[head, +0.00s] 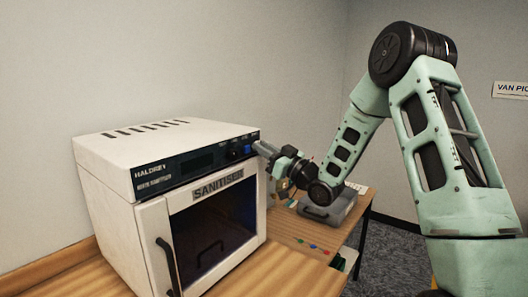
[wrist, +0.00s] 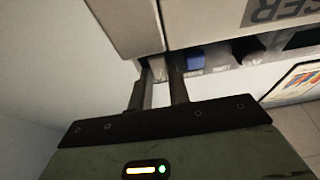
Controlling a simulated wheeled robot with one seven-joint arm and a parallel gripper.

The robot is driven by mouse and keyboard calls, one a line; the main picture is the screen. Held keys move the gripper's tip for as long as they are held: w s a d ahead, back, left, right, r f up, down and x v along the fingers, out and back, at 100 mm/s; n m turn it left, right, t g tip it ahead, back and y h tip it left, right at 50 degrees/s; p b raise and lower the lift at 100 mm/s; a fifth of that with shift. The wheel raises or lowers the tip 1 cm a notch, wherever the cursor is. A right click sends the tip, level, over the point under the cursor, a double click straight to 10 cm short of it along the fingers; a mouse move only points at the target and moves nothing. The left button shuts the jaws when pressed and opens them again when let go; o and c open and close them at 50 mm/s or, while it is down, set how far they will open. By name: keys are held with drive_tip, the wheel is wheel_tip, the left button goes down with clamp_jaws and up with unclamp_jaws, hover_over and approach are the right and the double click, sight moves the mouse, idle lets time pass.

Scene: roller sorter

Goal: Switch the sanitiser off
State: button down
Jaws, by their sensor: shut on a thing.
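The sanitiser (head: 130,160) is a white box with a dark front panel (head: 160,180), a name plate and a windowed door (head: 153,235). The door looks shut, and a faint blue tint shows behind its window. A blue control (head: 247,150) is at the panel's right end; it also shows in the wrist view (wrist: 194,61). My gripper (head: 260,149) is at that end. In the wrist view my fingers (wrist: 161,72) are beside the blue control, closed on a pale part at the sanitiser's corner. I cannot tell what exactly that part is.
The sanitiser stands on a wooden bench (head: 285,268). A grey case (head: 328,210) lies behind and right of it. Several small coloured dots (head: 312,246) are on the bench top. A wall is close behind. Carpeted floor is free at the right.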

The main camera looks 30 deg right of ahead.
drive_tip(key=c, duration=1.6)
unclamp_jaws()
drive_tip(key=shift+s, duration=0.1)
drive_tip(key=b+v, duration=0.5)
drive_tip(key=v, duration=1.2)
drive_tip(key=shift+s+b, duration=0.15)
drive_tip(key=shift+b, duration=0.25)
drive_tip(key=shift+d, duration=0.1)
